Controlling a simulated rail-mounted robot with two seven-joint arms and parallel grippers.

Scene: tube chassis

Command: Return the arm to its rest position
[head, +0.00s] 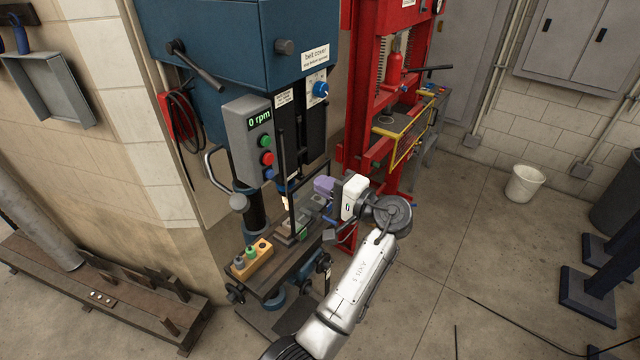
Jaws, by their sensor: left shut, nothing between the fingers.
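My left arm comes up from the bottom middle in white links and bends at the wrist beside the drill press (222,50). My left gripper (322,187) is at the right side of the press's work area, pointing left, above the press table. It is shut and empty; its fingertips are small and hard to make out. A grey vise-like fixture (290,236) stands on the press table just below and left of it. I cannot tell whether the gripper touches the guard frame. My right gripper is not in view.
The press display (260,117) reads 0 rpm. A wooden block with coloured pieces (250,262) sits at the table's left end. A red hydraulic press (362,90) stands close behind. A white bucket (525,183) is at right. Open floor lies right of my arm.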

